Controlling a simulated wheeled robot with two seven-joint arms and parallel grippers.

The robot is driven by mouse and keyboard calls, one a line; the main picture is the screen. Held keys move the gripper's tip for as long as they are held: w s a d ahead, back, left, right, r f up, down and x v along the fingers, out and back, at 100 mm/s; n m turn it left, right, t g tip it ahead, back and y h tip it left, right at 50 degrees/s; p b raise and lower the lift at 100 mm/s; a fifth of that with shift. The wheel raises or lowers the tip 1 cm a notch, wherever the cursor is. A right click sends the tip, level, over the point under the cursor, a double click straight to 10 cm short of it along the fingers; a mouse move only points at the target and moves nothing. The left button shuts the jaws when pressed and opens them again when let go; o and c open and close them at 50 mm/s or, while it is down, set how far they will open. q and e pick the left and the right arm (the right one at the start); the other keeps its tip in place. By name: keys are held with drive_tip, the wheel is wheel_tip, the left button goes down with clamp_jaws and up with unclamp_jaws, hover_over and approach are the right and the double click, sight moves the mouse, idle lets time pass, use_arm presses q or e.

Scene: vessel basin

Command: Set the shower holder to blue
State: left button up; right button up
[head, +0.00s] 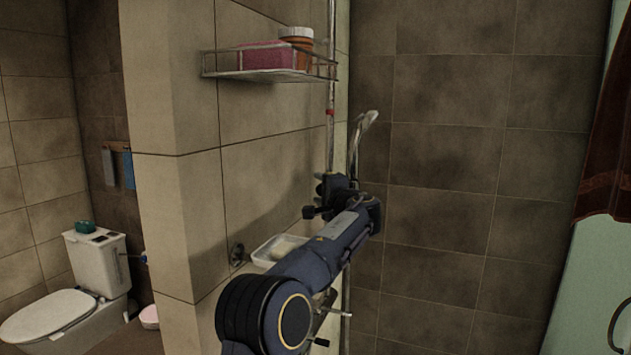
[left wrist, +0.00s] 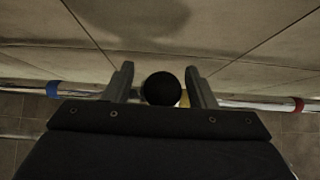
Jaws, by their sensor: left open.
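The shower rail runs upright in the head view (head: 331,75), with a red band (head: 330,112) above my gripper. In the left wrist view the rail (left wrist: 245,104) lies crosswise, with a blue band (left wrist: 52,89) at left and a red band (left wrist: 297,104) at right. The black round knob of the shower holder (left wrist: 162,88) is between the two bands, with a bit of yellow behind it. My left gripper (left wrist: 160,78) is open, one finger on each side of the knob; contact cannot be told. In the head view my gripper (head: 328,190) hides most of the holder. A chrome shower head (head: 364,122) shows above it.
A wire shelf (head: 270,75) with a pink box and an orange-brown jar is on the wall above. A white soap dish (head: 276,250) and chrome tap (head: 325,322) are near my arm. A toilet (head: 60,318) stands far left, a dark red curtain (head: 608,140) hangs right.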

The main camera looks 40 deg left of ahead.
use_arm(q)
drive_tip(key=shift+a+r, duration=0.2)
drive_tip(key=shift+a, duration=0.1)
drive_tip(key=shift+s+r, duration=0.15)
drive_tip(key=shift+s, duration=0.1)
drive_tip(key=shift+c, duration=2.1)
drive_tip(key=shift+w, duration=0.2)
drive_tip(key=c, duration=0.4)
clamp_jaws()
use_arm(e)
drive_tip(key=shift+s+r, duration=0.1)
drive_tip(key=shift+r, duration=0.05)
use_arm(q)
drive_tip(key=shift+f, duration=0.25)
